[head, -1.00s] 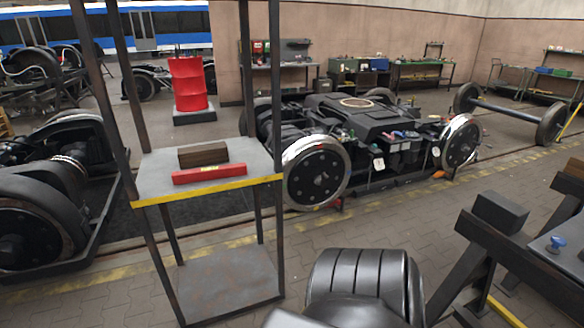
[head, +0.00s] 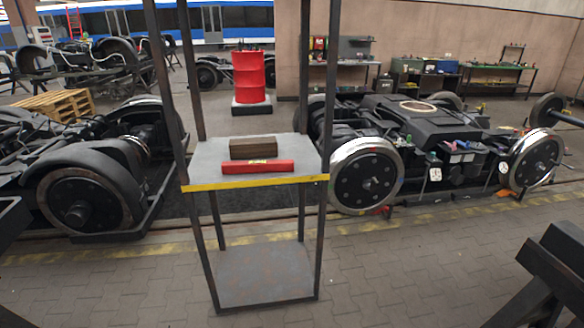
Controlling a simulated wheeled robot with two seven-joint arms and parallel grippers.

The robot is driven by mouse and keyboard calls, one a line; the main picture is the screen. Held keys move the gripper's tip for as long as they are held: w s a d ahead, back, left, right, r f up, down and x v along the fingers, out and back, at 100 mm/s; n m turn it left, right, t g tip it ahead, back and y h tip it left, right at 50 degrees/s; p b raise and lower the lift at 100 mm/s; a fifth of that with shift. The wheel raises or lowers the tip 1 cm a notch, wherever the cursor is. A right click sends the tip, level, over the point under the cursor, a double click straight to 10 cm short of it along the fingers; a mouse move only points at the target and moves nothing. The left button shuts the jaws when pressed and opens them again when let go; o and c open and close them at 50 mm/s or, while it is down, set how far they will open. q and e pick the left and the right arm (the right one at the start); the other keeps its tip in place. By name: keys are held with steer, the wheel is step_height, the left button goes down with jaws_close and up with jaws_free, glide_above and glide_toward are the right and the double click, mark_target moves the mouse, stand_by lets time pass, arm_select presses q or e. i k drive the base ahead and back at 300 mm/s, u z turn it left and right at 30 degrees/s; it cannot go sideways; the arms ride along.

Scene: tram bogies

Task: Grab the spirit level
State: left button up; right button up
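The spirit level appears to be the red bar (head: 257,167) with a small yellow label. It lies flat along the front of the grey upper shelf (head: 205,172) of a metal rack, just behind the shelf's yellow front edge. A brown block (head: 253,148) lies right behind it, with little or no visible gap. The front of the bar is unobstructed in the head view. Neither of my grippers is in view.
Dark rack posts (head: 325,110) flank the shelf. The rack has a low bottom shelf (head: 262,273). Bogies stand left (head: 75,200) and right (head: 420,125) behind it. A dark trestle (head: 550,275) is at lower right. Paved floor (head: 420,270) in front is clear.

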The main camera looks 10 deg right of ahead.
mark_target(265, 166)
steer(key=z, duration=0.85)
steer(key=i, duration=0.85)
steer(key=z, duration=0.35)
